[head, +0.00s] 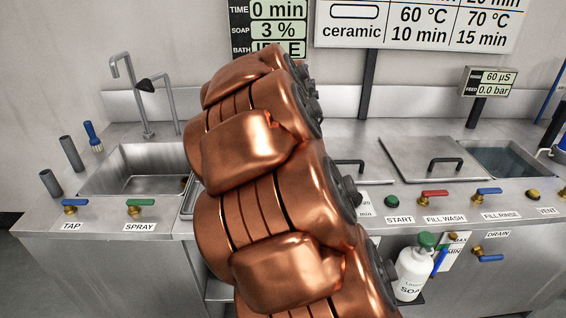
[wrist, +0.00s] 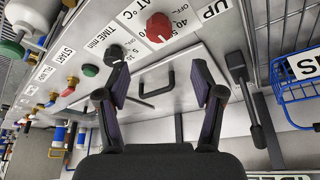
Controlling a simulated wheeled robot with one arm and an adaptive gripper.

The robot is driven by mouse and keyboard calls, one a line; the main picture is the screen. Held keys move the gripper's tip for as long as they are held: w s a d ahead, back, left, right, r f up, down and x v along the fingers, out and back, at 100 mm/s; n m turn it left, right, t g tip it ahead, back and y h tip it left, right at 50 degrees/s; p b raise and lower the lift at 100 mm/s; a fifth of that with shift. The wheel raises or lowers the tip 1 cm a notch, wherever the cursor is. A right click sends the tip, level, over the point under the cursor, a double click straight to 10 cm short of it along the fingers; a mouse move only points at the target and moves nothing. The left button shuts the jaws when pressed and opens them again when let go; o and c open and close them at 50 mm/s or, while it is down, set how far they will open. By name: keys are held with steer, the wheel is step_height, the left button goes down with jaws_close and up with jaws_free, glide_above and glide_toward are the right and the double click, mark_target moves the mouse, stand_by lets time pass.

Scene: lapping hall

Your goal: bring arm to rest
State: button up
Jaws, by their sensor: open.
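My copper-coloured arm fills the middle of the head view and hides much of the bench behind it. My gripper (wrist: 160,100) is in the wrist view only. Its two dark fingers stand apart with nothing between them. Beyond the fingertips is a steel panel or lid with a black bar handle (wrist: 155,82). The gap between the fingers and that handle cannot be told.
The steel bench holds a sink (head: 133,171), a lid with a handle (head: 432,154) and a filled basin (head: 508,160). A soap bottle (head: 412,270) stands below. The wrist view shows a red knob (wrist: 159,27), a black lever (wrist: 245,95) and a blue basket (wrist: 295,95).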

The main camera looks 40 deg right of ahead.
steer(key=shift+a, duration=0.1)
steer(key=s+a+r+n+g+y+p, duration=0.1)
steer(key=s+a+r+n+y+p, duration=0.25)
steer(key=a, duration=0.55)
steer(key=s+a+n+p, duration=0.2)
steer(key=s+a+n, duration=0.3)
steer(key=a, duration=0.4)
steer(key=s+a+n+g+p, duration=0.2)
steer(key=s+a+n, duration=0.4)
steer(key=s+a, duration=0.4)
steer(key=s+r+y, duration=0.1)
steer(key=s, duration=0.3)
steer(key=shift+p, duration=0.35)
steer(key=shift+c, duration=0.4)
